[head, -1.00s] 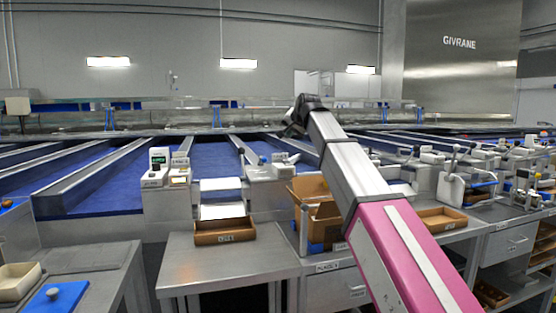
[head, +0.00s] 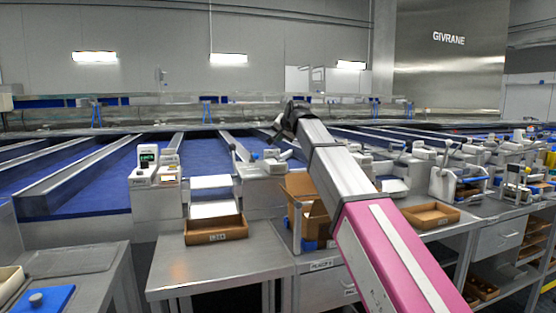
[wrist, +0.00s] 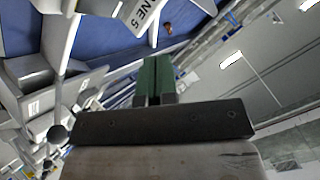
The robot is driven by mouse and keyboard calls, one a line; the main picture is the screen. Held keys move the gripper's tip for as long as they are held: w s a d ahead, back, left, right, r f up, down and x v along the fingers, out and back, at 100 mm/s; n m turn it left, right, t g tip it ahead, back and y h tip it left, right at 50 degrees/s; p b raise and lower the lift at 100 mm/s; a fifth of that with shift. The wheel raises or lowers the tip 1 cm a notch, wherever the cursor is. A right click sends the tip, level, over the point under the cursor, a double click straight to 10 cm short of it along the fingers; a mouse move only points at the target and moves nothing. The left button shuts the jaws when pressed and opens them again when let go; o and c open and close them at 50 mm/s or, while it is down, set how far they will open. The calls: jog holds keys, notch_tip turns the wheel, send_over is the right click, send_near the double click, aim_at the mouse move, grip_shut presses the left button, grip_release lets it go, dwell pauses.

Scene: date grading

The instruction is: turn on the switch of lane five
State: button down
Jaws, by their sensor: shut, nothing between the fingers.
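My gripper (wrist: 157,80) has green fingers, pressed together and empty. In the wrist view it points toward a white housing with a label ending in "NE 5" (wrist: 143,14), just above and left of the fingertips. A gap seems to lie between the fingertips and the housing. I cannot clearly make out the lane five switch or its position. In the head view my gripper (head: 284,122) is a dark shape at the far end of my arm, over the lanes behind a white control unit (head: 262,166); its fingers are too small to read there.
A lever with a dark ball knob (wrist: 58,132) shows at the left of the wrist view. In the head view a cardboard box (head: 309,205) and a brown tray (head: 215,230) sit on the steel benches. More white lane units (head: 448,178) with levers stand to the right.

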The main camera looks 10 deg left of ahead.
aim_at(279, 159)
jog(key=shift+w+a+f, duration=0.1)
jog(key=shift+w+f, duration=0.05)
jog(key=shift+f, duration=1.05)
jog(key=shift+w+a+f, duration=0.1)
jog(key=shift+w+f, duration=0.05)
jog(key=shift+f, duration=1.05)
jog(key=shift+f, duration=0.1)
jog(key=shift+w+f, duration=0.1)
jog(key=shift+f, duration=0.2)
